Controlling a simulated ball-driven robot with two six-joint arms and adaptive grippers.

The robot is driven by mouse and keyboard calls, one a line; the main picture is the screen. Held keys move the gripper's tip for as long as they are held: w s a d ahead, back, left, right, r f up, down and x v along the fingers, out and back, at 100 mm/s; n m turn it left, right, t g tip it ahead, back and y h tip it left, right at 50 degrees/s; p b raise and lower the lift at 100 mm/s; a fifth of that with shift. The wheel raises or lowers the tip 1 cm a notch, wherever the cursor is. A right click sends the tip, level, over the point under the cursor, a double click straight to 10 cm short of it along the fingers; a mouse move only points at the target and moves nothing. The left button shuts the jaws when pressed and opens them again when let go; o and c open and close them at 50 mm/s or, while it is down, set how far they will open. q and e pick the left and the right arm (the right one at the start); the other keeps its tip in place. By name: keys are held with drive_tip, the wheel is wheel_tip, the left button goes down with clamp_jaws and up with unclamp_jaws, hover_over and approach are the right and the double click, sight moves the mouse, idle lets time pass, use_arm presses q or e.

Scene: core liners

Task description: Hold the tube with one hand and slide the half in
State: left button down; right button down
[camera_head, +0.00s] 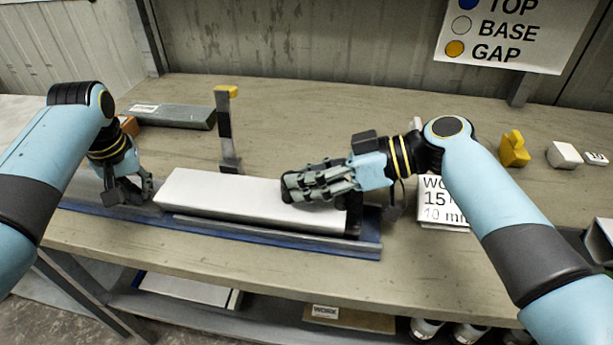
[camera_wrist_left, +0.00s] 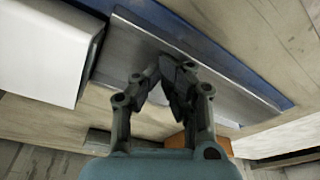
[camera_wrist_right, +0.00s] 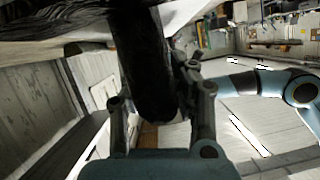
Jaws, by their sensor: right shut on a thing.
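The white tube (camera_head: 240,200) lies on a long metal channel with a blue edge on the bench. Its near left end also shows in the left wrist view (camera_wrist_left: 45,45). A dark half (camera_head: 353,215) shows at the tube's right end; how far it is inside is hidden. In the right wrist view the dark half (camera_wrist_right: 145,60) is between the fingers of my right gripper (camera_head: 300,186), which is shut on it. My left gripper (camera_wrist_left: 168,68) is over the channel just left of the tube, apart from it, with its fingertips together and empty.
The channel (camera_head: 280,238) runs along the bench's front edge. An upright dark post with a yellow top (camera_head: 226,125) stands behind the tube. A grey bar (camera_head: 170,116) lies at back left. A printed card (camera_head: 440,205) and a yellow block (camera_head: 514,150) are at right.

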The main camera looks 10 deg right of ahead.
use_arm(q)
drive_tip(key=shift+s+d+f, duration=0.1)
drive_tip(key=shift+s+d, duration=0.15)
drive_tip(key=shift+d, duration=0.35)
drive_tip(key=shift+s+d+f, duration=0.1)
drive_tip(key=shift+s+d, duration=0.1)
drive_tip(key=shift+d, duration=0.35)
drive_tip(key=shift+s+d, duration=0.25)
drive_tip(key=shift+d, duration=0.35)
drive_tip(key=shift+w+a, duration=0.3)
drive_tip(key=shift+a, duration=0.5)
drive_tip(key=shift+w+a, duration=0.25)
drive_tip(key=shift+a, duration=0.5)
drive_tip(key=shift+r, duration=0.15)
wheel_tip(320, 180, up, 9)
drive_tip(key=shift+w, duration=0.15)
